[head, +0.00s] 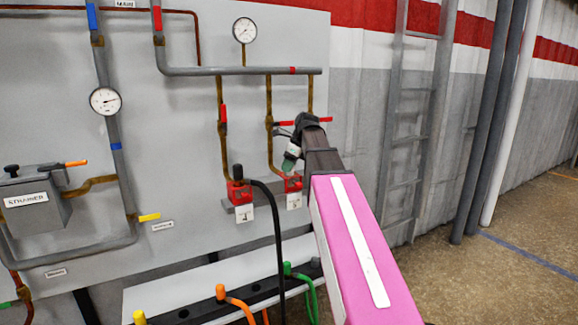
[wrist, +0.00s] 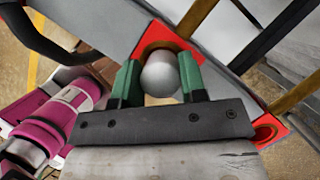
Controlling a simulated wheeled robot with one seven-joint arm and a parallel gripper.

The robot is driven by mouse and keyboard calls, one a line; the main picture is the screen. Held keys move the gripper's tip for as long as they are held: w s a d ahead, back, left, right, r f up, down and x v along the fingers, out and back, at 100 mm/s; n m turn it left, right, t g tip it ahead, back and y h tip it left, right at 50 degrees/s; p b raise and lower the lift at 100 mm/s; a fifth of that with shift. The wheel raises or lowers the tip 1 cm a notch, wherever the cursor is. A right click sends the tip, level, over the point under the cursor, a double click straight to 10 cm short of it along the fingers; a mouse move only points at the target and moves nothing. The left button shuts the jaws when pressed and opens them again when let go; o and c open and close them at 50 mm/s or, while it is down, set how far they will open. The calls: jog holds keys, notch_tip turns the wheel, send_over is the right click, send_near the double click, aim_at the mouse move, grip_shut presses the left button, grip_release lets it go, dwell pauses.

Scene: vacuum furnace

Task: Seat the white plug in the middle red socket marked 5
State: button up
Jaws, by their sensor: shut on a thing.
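The white plug (wrist: 160,75) shows in the wrist view as a round pale top between two green fingers. My gripper (wrist: 156,84) is shut on it. The red middle socket (wrist: 158,36) shows just beyond the plug, and the plug covers part of it. In the head view the socket marked 5 (head: 293,184) is low on the grey panel, and my gripper (head: 289,163) is just above it, tilted. I cannot make out the plug in the head view. Whether the plug touches the socket or sits in it cannot be told.
Socket 4 (head: 240,192), left of the middle one, holds a black plug (head: 238,172) with a black hose (head: 278,230) hanging in front. Another red socket (wrist: 266,130) lies right in the wrist view. Brown pipes (head: 269,122) come down close to the sockets. Green and orange hoses sit below.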

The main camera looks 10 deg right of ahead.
jog(key=shift+f, duration=0.25)
dwell(0.5)
jog(key=o, duration=1.1)
jog(key=shift+c, duration=0.2)
jog(key=v, duration=1)
jog(key=shift+r, duration=0.35)
jog(key=shift+s+d, duration=0.1)
jog(key=shift+d, duration=0.05)
